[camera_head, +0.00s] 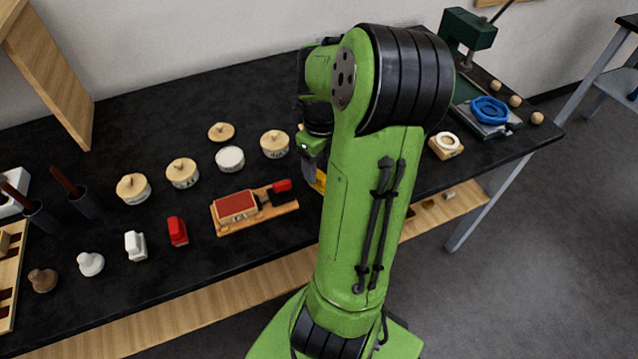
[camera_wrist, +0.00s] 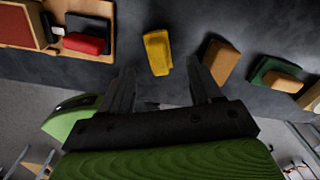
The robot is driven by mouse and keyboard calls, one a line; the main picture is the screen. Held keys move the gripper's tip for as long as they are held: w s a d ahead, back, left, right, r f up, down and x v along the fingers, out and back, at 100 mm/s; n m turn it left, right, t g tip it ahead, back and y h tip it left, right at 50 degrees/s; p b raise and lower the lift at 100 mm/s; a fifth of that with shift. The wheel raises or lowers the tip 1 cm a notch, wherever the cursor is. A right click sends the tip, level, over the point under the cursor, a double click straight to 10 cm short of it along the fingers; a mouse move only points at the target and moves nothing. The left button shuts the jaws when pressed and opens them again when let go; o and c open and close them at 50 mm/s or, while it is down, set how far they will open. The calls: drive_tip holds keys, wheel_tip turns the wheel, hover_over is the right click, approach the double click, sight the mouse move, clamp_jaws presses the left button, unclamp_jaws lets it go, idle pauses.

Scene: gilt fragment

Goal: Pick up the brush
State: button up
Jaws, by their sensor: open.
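In the wrist view, a small yellow block-like thing (camera_wrist: 157,50) with a stepped shape lies on the dark tabletop ahead of my fingertips, roughly centred between them. I cannot tell for sure whether it is the brush. My gripper (camera_wrist: 162,68) is open and empty, with one finger on each side of the view. In the head view, a sliver of the yellow thing (camera_head: 320,182) shows beside my green arm, which hides the rest of it and most of the gripper.
A wooden board (camera_head: 228,226) with red and black pieces is left of the yellow thing. A brown block (camera_wrist: 220,62) and a green piece (camera_wrist: 271,72) lie to its right. Several lidded pots, such as this one (camera_head: 275,144), stand behind. The table's front edge is close.

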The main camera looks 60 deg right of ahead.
sight(321, 175)
wheel_tip(321, 175, down, 4)
drive_tip(key=shift+s+f+b, duration=0.1)
drive_tip(key=shift+f+b, duration=0.1)
drive_tip(key=shift+b, duration=0.5)
drive_tip(key=shift+r, duration=0.1)
clamp_jaws()
wheel_tip(321, 175, up, 10)
drive_tip(key=p, duration=0.3)
drive_tip(key=shift+p, duration=0.35)
